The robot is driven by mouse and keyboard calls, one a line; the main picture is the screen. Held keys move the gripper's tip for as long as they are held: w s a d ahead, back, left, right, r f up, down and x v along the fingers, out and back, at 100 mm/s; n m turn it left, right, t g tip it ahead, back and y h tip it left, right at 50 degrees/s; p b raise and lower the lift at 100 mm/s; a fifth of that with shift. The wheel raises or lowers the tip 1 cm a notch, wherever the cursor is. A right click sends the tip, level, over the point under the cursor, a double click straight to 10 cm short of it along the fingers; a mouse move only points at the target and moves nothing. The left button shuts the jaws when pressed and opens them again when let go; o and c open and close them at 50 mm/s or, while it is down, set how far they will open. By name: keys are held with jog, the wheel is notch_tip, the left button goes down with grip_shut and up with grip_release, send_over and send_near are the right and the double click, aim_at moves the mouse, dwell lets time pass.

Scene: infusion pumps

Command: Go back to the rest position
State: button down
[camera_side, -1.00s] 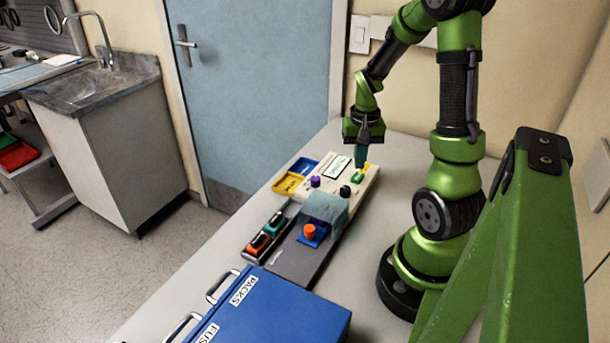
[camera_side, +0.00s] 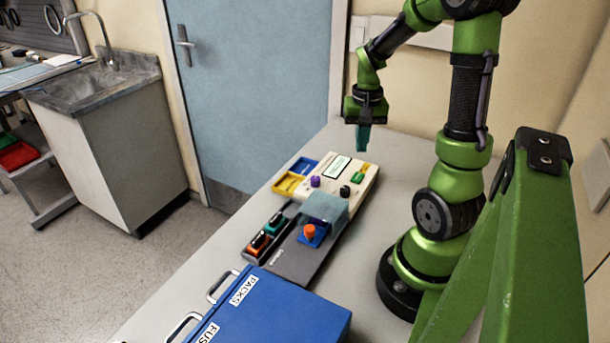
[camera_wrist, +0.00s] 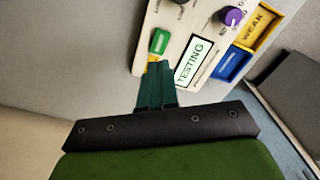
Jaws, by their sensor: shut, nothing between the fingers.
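My gripper (camera_side: 363,138) is shut and empty, held in the air above the far end of the pump panel (camera_side: 318,172), apart from it. In the wrist view my gripper's teal fingers (camera_wrist: 158,84) are together and point toward the panel. The panel is cream with a display reading TESTING (camera_wrist: 191,63), a green switch (camera_wrist: 159,41) on a yellow base, a purple knob (camera_wrist: 230,16) and a black knob (camera_side: 345,191). The fingers hide part of the yellow base in the wrist view.
A yellow tray (camera_side: 287,184) marked WEAK and a blue tray (camera_side: 304,165) adjoin the panel. Nearer are an orange knob (camera_side: 310,232) by a clear cover (camera_side: 326,207), a holder with orange and teal packs (camera_side: 258,243), and a blue drawer unit (camera_side: 285,312). The air around my gripper is clear.

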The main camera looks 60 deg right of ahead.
jog(key=a+r+n+t+y, duration=0.1)
jog(key=a+r+n+t, duration=0.2)
jog(key=a, duration=0.9)
jog(key=w+a+r+n+t+y, duration=0.1)
jog(key=a+r+n+t, duration=0.3)
jog(key=a+r, duration=0.5)
jog(key=a+n, duration=0.1)
jog(key=a, duration=0.3)
jog(key=shift+a, duration=0.15)
jog(key=shift+r, duration=0.1)
dwell(0.4)
